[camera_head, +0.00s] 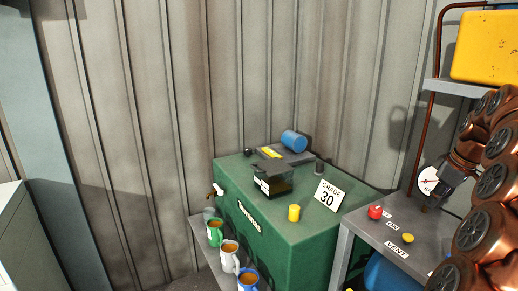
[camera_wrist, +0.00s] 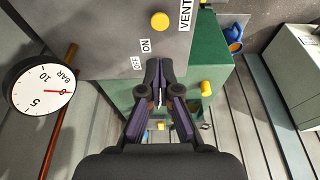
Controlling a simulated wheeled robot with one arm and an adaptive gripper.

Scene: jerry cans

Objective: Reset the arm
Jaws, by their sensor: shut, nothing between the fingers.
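My arm's copper-coloured links stand at the right edge of the head view. My gripper (camera_head: 426,206) is shut and empty there, above the grey metal stand (camera_head: 367,228). In the wrist view my gripper (camera_wrist: 159,68) points towards the stand's top, its dark fingertips close together near the OFF and ON labels. The stand carries a red knob (camera_head: 375,212) and a yellow button (camera_head: 407,238); the yellow button also shows in the wrist view (camera_wrist: 160,21). The red knob cannot be made out in the wrist view.
A pressure gauge (camera_wrist: 42,89) on a copper pipe stands close beside the gripper. A yellow jerry can (camera_head: 486,47) rests on a shelf above. A green cabinet (camera_head: 302,247) holds small items; mugs (camera_head: 230,256) stand on its side ledge. The corrugated wall is behind.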

